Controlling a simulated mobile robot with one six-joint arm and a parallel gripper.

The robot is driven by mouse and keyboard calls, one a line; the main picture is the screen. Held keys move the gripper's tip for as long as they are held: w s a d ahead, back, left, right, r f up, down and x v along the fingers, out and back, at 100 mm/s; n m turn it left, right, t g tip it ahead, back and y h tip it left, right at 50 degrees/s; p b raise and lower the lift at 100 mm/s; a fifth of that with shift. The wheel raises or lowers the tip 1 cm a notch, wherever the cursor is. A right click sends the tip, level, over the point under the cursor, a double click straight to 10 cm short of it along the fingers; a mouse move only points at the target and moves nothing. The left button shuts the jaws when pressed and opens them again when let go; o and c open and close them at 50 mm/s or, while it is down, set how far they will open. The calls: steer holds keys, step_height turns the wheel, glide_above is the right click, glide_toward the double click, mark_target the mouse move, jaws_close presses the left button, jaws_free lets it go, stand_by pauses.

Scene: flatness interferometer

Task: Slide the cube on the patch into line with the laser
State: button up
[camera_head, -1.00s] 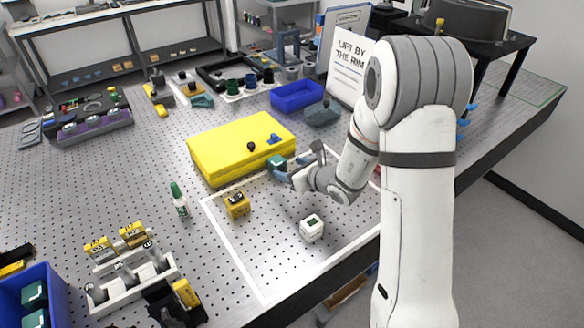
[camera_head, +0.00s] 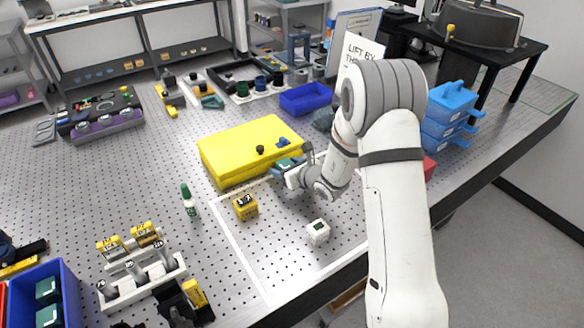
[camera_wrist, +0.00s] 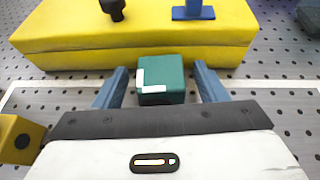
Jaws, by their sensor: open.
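A teal cube (camera_wrist: 160,80) with a white L-shaped mark stands between the blue fingers of my open gripper (camera_wrist: 160,88) in the wrist view. Small gaps show on both sides of it. In the head view, the teal cube (camera_head: 284,162) and my gripper (camera_head: 287,168) are by the front side of the yellow box, at the far edge of a white-outlined patch (camera_head: 236,240). I cannot tell which thing is the laser.
The long yellow box (camera_head: 252,150) is close beyond my gripper, with small knobs on top. A green-capped bottle (camera_head: 190,204) stands left of the patch. A white rack (camera_head: 142,283) and blue bin (camera_head: 40,300) are front left. Blue drawers (camera_head: 448,112) stand right of my arm.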

steer(key=shift+w+a+f, duration=0.15)
steer(key=shift+w, duration=0.05)
steer(key=shift+c, duration=0.4)
